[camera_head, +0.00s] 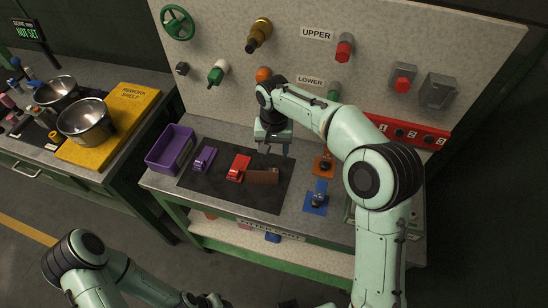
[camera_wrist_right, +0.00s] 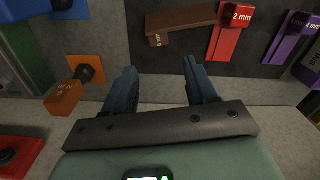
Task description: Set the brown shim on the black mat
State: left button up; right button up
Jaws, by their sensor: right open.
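The brown shim (camera_head: 262,176) lies on the right part of the black mat (camera_head: 220,192), its end close against the red shim (camera_head: 238,168); I cannot tell whether they touch. In the right wrist view the brown shim (camera_wrist_right: 184,19) shows a long flat bar and a marked tab. My right gripper (camera_head: 273,147) is open and empty, above the bench near the mat's back right edge. Its two fingers (camera_wrist_right: 159,68) stand apart with nothing between them. My left gripper (camera_head: 207,299) is low at the bottom edge, and its fingers are not clear.
A purple shim (camera_head: 203,158) lies on the mat left of the red one. A purple bin (camera_head: 171,148) stands left of the mat. Orange (camera_head: 323,166) and blue (camera_head: 316,198) plates with knobs sit to the right. The upright panel (camera_head: 345,40) with valves rises behind.

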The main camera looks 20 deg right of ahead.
notch_tip(320, 180, up, 3)
jog(key=shift+r, duration=0.2)
dwell(0.5)
